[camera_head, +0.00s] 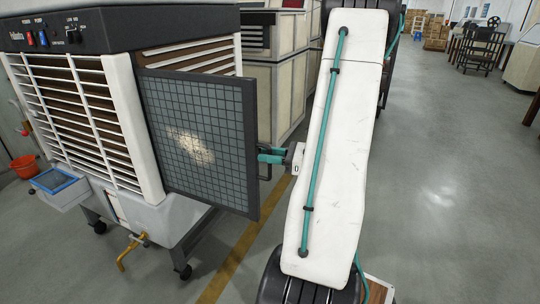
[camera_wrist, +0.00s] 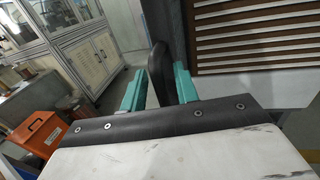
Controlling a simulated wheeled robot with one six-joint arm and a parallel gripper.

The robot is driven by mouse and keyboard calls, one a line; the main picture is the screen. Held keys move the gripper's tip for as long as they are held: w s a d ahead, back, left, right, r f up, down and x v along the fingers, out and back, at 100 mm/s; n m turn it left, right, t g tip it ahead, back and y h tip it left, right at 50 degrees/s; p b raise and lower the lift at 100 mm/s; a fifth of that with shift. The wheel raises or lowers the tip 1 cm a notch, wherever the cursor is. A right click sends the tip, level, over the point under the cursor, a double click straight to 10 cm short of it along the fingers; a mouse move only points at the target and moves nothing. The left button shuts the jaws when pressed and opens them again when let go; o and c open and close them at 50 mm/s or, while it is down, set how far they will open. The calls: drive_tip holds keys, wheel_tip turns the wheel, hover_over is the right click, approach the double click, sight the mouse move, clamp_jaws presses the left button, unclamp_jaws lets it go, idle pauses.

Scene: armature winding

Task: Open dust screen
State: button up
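The dust screen (camera_head: 199,135) is a dark framed grid panel on the side of a white air cooler (camera_head: 75,120). It stands swung out at an angle, with slats showing behind its top edge. A dark handle (camera_wrist: 157,66) is on the screen's outer edge. My gripper (camera_head: 272,156) is at that edge, to the right of the screen. In the wrist view its teal fingers (camera_wrist: 156,84) lie on both sides of the handle and appear closed on it.
Pale cabinets (camera_head: 275,75) stand behind the screen. A brass tap (camera_head: 131,248) sticks out low on the cooler. The floor (camera_head: 440,190) at right is clear.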

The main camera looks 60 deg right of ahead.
drive_tip(key=v, duration=0.7)
drive_tip(key=shift+s+d, duration=0.15)
drive_tip(key=shift+s, duration=0.2)
drive_tip(key=a+r+n+g+y, duration=0.2)
drive_tip(key=a+n+g, duration=1.45)
drive_tip(key=a, duration=0.45)
drive_tip(key=s+a+r+n+h, duration=0.1)
drive_tip(key=a+r+n+h, duration=0.3)
drive_tip(key=a+n, duration=0.3)
drive_tip(key=s+a+r+n+h, duration=0.2)
drive_tip(key=a+r+n+h, duration=0.2)
drive_tip(key=a+n, duration=0.4)
drive_tip(key=shift+a+r+t, duration=0.3)
drive_tip(key=shift+a+t, duration=0.1)
drive_tip(key=shift+t, duration=0.05)
